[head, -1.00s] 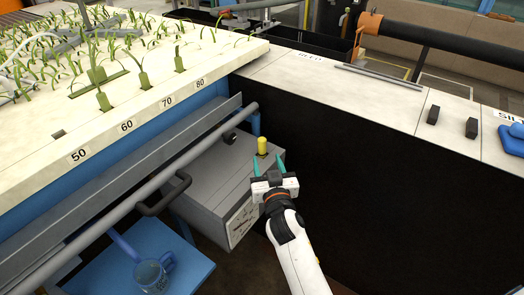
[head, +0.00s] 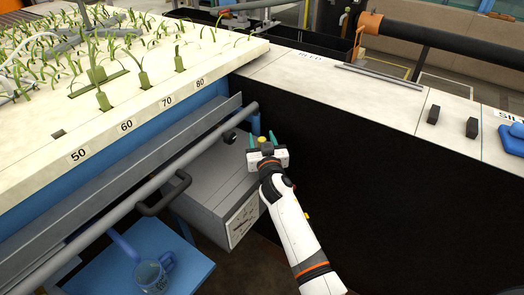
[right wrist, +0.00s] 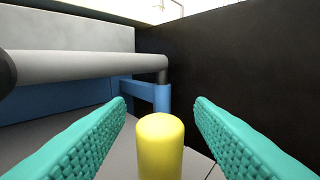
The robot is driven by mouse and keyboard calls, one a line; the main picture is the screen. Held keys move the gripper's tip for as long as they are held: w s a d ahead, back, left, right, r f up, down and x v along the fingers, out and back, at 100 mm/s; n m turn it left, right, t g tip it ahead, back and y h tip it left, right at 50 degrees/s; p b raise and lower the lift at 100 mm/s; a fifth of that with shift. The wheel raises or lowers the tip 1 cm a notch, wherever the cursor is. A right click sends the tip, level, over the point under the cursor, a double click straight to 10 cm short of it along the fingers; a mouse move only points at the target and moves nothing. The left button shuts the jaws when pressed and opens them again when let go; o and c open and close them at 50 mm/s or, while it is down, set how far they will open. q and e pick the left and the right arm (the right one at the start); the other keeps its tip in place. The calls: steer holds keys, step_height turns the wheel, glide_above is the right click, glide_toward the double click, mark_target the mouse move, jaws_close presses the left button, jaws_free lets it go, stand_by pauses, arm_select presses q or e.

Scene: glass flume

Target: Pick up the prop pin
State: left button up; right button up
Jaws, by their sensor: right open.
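The prop pin, which I take to be the yellow upright cylinder (head: 262,140), stands at the far right part of the grey box's top. It shows large at the bottom centre of the right wrist view (right wrist: 159,145), with a rounded top. My right gripper (head: 262,136) is open, its teal fingers on either side of the pin. In the right wrist view the fingertips (right wrist: 160,103) show gaps to the pin on both sides. The gripper body hides the pin's lower part in the head view. My left gripper is not in view.
The grey box (head: 212,183) sits below a grey rail (head: 120,195) and the blue-framed plant bed. A dark wall (head: 370,170) rises close on the right.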

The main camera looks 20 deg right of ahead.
steer(key=shift+c, duration=0.4)
jaws_close()
